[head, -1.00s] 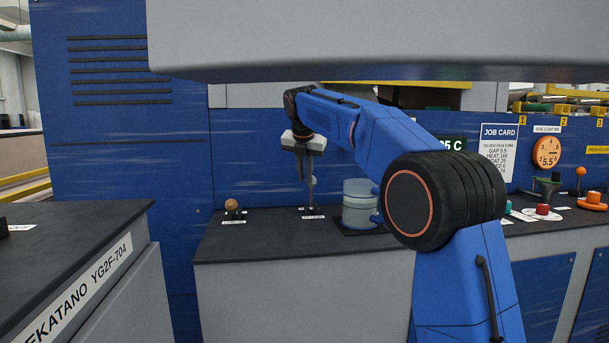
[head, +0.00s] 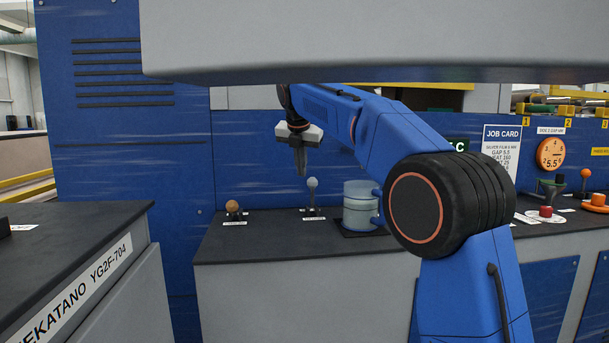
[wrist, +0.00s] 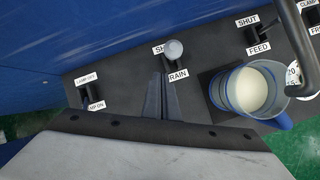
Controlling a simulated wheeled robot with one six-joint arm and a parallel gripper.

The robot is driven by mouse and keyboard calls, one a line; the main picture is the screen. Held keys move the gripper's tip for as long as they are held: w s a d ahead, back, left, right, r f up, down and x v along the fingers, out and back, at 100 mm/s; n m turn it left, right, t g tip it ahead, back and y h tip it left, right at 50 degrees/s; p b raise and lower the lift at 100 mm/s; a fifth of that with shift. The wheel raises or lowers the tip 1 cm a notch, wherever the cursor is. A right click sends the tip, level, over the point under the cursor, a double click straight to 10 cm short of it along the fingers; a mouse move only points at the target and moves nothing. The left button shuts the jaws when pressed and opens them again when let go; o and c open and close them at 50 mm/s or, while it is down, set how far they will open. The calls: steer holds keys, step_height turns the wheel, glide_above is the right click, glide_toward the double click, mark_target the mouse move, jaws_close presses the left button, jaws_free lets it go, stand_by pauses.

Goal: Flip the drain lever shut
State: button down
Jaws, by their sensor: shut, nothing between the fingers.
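The drain lever (head: 312,184) has a pale grey ball knob and rises from the dark counter. In the wrist view its knob (wrist: 173,50) partly covers a label reading "SH", and a "RAIN" label (wrist: 178,75) lies beside its base. I cannot tell surely which end it leans to. My gripper (head: 300,174) points down, shut and empty, just left of the knob in the head view with a small gap. In the wrist view the closed fingertips (wrist: 160,78) appear close to the lever's base.
A lamp lever with a wooden knob (head: 232,206) stands to the left. A clear jug (head: 358,208) of pale liquid stands close on the right, and a feed lever (wrist: 258,36) lies beyond the drain lever. A blue panel (head: 255,150) backs the counter.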

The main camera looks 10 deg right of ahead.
step_height(320, 180, up, 7)
steer(key=a, duration=0.1)
steer(key=shift+s, duration=0.15)
steer(key=shift+r, duration=0.1)
stand_by(0.4)
